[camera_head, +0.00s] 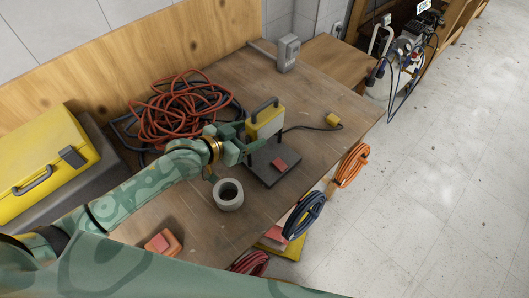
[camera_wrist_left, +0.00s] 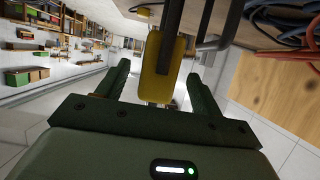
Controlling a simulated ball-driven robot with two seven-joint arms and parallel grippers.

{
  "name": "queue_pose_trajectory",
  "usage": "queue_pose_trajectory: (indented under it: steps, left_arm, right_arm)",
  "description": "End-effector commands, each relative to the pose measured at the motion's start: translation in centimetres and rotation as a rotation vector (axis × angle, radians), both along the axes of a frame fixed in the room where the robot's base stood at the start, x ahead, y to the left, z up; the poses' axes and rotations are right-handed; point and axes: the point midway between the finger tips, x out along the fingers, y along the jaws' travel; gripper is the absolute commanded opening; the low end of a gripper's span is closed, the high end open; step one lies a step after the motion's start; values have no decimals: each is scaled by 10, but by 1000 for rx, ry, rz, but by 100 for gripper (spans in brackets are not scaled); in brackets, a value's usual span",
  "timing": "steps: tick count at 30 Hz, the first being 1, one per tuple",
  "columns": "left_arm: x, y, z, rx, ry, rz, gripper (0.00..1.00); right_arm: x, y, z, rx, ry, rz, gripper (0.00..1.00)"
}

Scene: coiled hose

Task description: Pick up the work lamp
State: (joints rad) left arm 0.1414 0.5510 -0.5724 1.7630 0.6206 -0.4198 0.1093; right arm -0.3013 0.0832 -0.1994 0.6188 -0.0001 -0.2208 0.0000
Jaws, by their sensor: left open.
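The work lamp (camera_head: 266,122) is a yellow head with a dark carry handle on a flat dark base, standing on the wooden workbench. A dark cable runs right from it to a small yellow plug (camera_head: 333,119). My left gripper (camera_head: 240,137) is at the lamp's left side, at the height of its head. In the left wrist view the yellow lamp (camera_wrist_left: 162,55) shows between the two open fingers (camera_wrist_left: 159,72). I cannot tell whether a finger touches it. Part of the lamp's near side is hidden by the gripper. My right gripper is not in view.
Red and blue coiled hose (camera_head: 182,108) lies behind my left arm. A grey tape roll (camera_head: 228,194) sits close below the gripper. A yellow toolbox (camera_head: 45,165) stands left, a grey box (camera_head: 288,54) at the back. Coils hang along the bench's right edge.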

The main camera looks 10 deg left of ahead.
Motion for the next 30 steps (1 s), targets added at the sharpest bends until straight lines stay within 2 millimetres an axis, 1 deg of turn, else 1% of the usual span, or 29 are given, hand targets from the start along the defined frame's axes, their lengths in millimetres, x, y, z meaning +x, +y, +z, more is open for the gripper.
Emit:
queue_pose_trajectory:
  steps: [2,7,10,13,18,19,20,21,23,24,26,29,30]
  left_arm:
    - [5,-4,-4,-1,1,-1,66]
    - [26,-17,-19,-2,1,1,66]
    - [36,-23,-23,0,0,-1,66]
    - [40,-26,-24,1,0,0,66]
    - [40,-25,-23,1,0,0,66]
    - [40,-25,-23,1,0,0,64]
    - [40,-25,-23,1,0,0,55]
    - [40,-25,-23,1,0,0,44]
    - [40,-25,-23,1,0,0,27]
    - [40,-25,-23,1,0,0,16]
    - [40,-25,-23,1,0,0,0]
    - [40,-25,-23,1,0,0,0]
    - [41,-26,-19,-4,-8,0,0]
  right_arm:
    - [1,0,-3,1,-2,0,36]
    - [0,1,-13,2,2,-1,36]
    - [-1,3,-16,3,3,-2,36]
    - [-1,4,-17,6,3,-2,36]
    - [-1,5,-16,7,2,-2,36]
    - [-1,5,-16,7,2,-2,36]
    - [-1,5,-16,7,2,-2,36]
    - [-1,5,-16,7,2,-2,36]
    - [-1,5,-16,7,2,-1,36]
    - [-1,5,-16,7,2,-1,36]
    - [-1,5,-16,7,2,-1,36]
    - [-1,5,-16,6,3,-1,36]
    - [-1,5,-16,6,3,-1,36]
